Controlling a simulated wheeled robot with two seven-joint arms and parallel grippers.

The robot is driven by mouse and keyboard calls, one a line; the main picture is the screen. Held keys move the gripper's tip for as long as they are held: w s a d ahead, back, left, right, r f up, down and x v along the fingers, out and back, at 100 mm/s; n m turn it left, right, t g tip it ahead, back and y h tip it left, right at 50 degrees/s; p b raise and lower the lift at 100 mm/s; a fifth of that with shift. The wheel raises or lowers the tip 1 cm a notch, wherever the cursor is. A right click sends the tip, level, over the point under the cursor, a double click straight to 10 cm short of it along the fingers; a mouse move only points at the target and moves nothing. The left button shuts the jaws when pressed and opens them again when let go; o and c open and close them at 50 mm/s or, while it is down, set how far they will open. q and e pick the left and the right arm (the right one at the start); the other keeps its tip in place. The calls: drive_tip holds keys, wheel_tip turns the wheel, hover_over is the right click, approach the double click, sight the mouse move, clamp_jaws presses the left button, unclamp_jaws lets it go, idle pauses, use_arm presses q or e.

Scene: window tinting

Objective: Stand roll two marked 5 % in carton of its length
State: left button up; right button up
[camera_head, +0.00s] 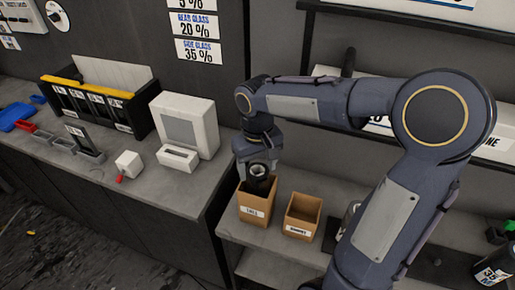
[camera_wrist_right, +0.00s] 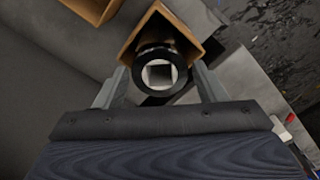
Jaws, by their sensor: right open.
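A dark roll (camera_head: 259,171) with a pale ring and square hole at its end stands in the tall open brown carton (camera_head: 254,205), whose label seems to read LONG. Its top sticks out above the rim; its marking is not readable. My right gripper (camera_head: 256,157) is over this carton. In the right wrist view, the open fingers of this gripper (camera_wrist_right: 162,84) are on either side of the roll's end (camera_wrist_right: 160,73), apparently with gaps. The carton (camera_wrist_right: 180,22) is beyond them. A shorter carton (camera_head: 303,213), apparently empty, stands to the right. My left gripper is out of view.
A dark roll marked 35 (camera_head: 493,271) is at the lower right. Another pale and dark object (camera_head: 347,219) is partly hidden behind my right arm. A grey-white device (camera_head: 186,125) and a black bin rack (camera_head: 97,100) stand on the left counter.

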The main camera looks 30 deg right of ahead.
wheel_tip(320, 180, up, 8)
drive_tip(key=s+a+f+t+y, duration=0.2)
drive_tip(key=s+f, duration=0.1)
drive_tip(key=s, duration=0.5)
drive_tip(key=s+a+f+t+y, duration=0.1)
drive_tip(key=s+a+f+t, duration=0.1)
drive_tip(key=s, duration=0.7)
drive_tip(key=shift+f+m+t+y, duration=0.4)
drive_tip(key=shift+f+t, duration=0.2)
drive_tip(key=shift+t, duration=0.2)
